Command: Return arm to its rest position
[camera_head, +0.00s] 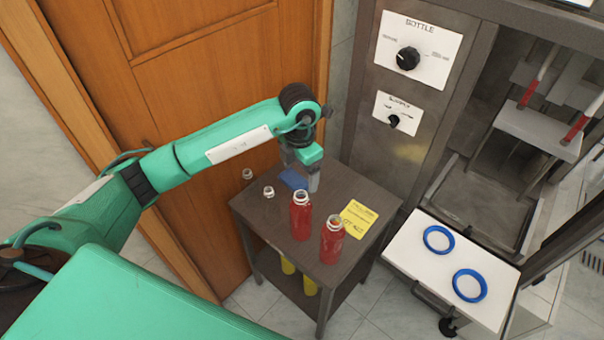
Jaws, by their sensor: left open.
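My left arm comes in from the left in green and white. My left gripper (301,172) points down over the back of the small dark table (262,222). It is open, with a blue block (293,179) on the table beside its fingers; I cannot tell whether they touch. Two red bottles without caps, one (300,217) nearer the gripper and one (332,240) to its right, stand upright on the table. My right gripper is not in view.
A yellow note (358,218) lies to the right. Yellow objects (288,265) stand on the lower shelf. The machine's white tray (455,262) holds two blue rings. A wooden door (190,100) stands behind the arm.

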